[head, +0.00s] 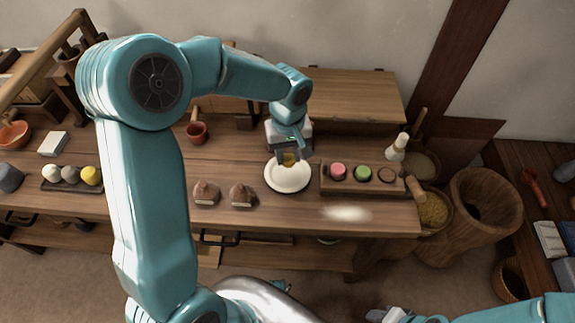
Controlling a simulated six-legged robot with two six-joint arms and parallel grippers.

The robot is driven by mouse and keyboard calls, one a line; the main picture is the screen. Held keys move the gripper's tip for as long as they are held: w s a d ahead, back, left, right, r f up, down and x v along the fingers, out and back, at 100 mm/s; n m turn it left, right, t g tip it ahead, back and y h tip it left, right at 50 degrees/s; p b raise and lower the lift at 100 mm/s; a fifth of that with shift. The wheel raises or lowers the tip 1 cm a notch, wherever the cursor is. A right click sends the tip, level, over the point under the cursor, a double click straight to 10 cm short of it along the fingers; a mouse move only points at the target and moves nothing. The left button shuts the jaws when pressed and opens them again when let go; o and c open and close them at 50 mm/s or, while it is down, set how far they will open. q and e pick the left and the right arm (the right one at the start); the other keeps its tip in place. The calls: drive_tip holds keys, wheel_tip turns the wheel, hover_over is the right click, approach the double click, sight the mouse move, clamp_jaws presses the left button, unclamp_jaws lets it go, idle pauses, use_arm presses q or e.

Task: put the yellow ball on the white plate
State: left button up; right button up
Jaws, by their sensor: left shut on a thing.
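My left gripper (289,157) points down over the white plate (288,180), at its back edge. It is shut on a small yellow thing (288,159), mostly hidden by the fingers. I cannot tell its shape, or whether it touches the plate. The front of the plate is bare. A yellow ball (91,176) sits at the right end of a dark tray (72,188) at the left, beside two pale balls. My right gripper (388,314) is partly in view at the bottom edge; its fingers are unclear.
A wooden holder (362,188) right of the plate bears a pink piece (338,171), a green piece (363,173) and a dark round spot. Two brown lumps (242,195) lie left of the plate. Bare bench (310,211) lies in front.

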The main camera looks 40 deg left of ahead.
sight(287, 159)
use_arm(q)
wheel_tip(287, 159, down, 5)
drive_tip(key=shift+a+r+b, duration=0.1)
drive_tip(key=shift+r+b, duration=0.1)
drive_tip(key=shift+b, duration=0.1)
drive_tip(key=shift+f, duration=0.35)
drive_tip(key=shift+r, duration=0.1)
drive_tip(key=shift+f, duration=0.2)
drive_tip(key=o, duration=1)
drive_tip(key=shift+r, duration=0.1)
